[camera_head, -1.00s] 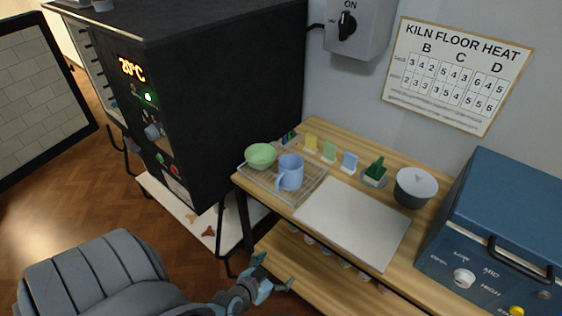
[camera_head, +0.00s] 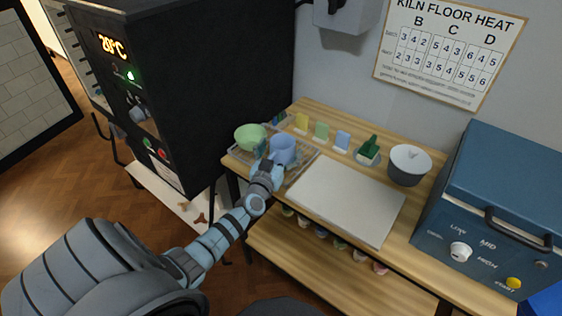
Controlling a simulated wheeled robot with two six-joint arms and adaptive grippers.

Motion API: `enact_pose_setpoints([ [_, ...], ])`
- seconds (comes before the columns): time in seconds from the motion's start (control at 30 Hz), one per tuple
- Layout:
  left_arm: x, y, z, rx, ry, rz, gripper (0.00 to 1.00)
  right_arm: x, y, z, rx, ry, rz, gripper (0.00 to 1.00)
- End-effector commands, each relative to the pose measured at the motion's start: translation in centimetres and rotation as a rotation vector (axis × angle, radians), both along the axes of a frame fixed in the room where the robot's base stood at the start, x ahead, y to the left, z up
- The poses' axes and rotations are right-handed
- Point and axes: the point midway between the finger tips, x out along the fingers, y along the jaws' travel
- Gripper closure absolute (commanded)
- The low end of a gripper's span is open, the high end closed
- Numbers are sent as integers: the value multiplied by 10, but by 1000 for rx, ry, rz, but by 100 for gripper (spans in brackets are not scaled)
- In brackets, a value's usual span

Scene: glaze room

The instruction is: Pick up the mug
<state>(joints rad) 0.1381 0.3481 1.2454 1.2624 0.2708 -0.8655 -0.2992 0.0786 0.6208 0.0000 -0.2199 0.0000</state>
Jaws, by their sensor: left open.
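The light blue mug (camera_head: 283,147) stands upright on a wire rack (camera_head: 302,163) at the left end of the wooden table. Its lower front is partly hidden by my left gripper. My left gripper (camera_head: 268,163) is open, with its fingers close against the near left side of the mug. I cannot tell whether they touch it. The mug's handle is hidden behind the gripper. My right gripper is not in view.
A green bowl (camera_head: 250,136) sits on the rack just left of the mug. A pale board (camera_head: 346,198) lies to the right. A black kiln (camera_head: 215,90) stands left, a blue machine (camera_head: 490,210) right.

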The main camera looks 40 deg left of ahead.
Motion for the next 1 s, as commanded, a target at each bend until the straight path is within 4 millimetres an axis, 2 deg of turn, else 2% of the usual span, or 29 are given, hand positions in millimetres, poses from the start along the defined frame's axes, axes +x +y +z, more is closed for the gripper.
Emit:
enact_pose_setpoints([
  [0.03, 6, 2, -3, 0, -2, 1, 13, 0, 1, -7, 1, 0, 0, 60],
  [0.1, 11, 4, -1, -1, -1, 0, 13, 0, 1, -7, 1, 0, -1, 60],
  [0.27, 11, 3, 1, -1, 0, 0, 13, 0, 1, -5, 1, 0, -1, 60],
  [0.67, 10, 3, 1, -1, 0, -1, 74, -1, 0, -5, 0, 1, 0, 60],
  [1.0, 10, 3, 6, -1, 0, -1, 74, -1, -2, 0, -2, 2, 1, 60],
])
